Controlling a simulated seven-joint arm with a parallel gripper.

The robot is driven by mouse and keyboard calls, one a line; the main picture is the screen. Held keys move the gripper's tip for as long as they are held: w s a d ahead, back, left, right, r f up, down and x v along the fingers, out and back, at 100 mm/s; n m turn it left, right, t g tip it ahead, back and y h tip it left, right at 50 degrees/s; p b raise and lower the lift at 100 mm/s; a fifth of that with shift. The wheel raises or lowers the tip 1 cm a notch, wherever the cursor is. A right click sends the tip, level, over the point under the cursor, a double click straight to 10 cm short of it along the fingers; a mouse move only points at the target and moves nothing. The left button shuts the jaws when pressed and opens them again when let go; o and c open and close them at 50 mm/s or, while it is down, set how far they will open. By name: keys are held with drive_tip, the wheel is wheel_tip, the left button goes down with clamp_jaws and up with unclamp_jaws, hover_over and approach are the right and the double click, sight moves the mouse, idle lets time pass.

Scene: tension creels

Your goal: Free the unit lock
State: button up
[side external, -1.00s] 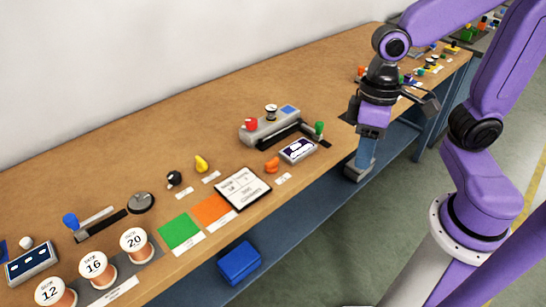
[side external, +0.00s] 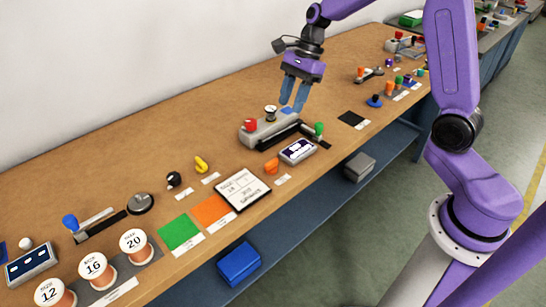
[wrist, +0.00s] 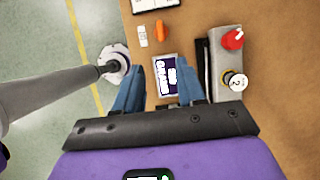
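A grey unit (side external: 262,131) stands on the bench. No part is legibly marked as the lock. My gripper (side external: 294,107) is open and empty, fingers pointing down, above the unit's right end. In the wrist view the grey unit (wrist: 223,55), red knob (wrist: 233,39) and white-topped part (wrist: 237,81) lie right of my fingers; the green knob is not visible there.
A small display box (side external: 298,151) and an orange piece (side external: 271,166) lie in front of the rail. A framed card (side external: 242,189) lies to their left. A black mat (side external: 353,120) lies to the right. The bench behind the unit is clear.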

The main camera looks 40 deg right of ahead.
sight(272, 161)
drive_tip(key=x, duration=1.7)
drive_tip(key=shift+a+f, duration=0.1)
clamp_jaws()
